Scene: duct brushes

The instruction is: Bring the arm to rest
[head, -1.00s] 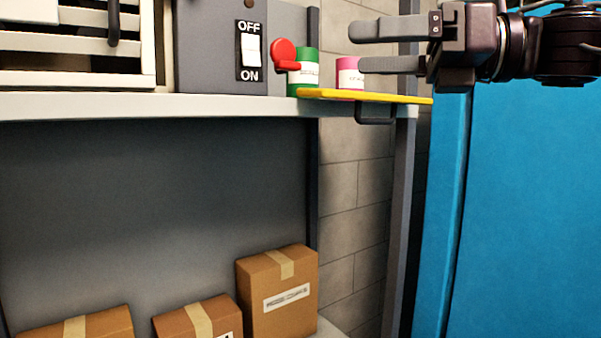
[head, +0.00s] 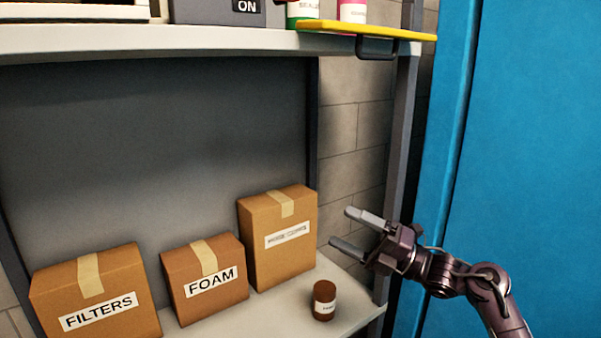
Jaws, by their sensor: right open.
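My right gripper (head: 349,229) is open and empty, its two fingers pointing left. It is in front of the right side of the shelf unit, below the yellow ledge and above the level of the lower shelf. Its arm comes in from the lower right. My left gripper is not in view.
Boxes marked FILTERS (head: 92,290) and FOAM (head: 207,280), a taller box (head: 279,237) and a small brown jar (head: 324,300) stand on the lower shelf (head: 262,318). A yellow ledge (head: 365,31) holds a green can (head: 302,10) and a pink can (head: 352,11). A blue panel (head: 530,130) is at right.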

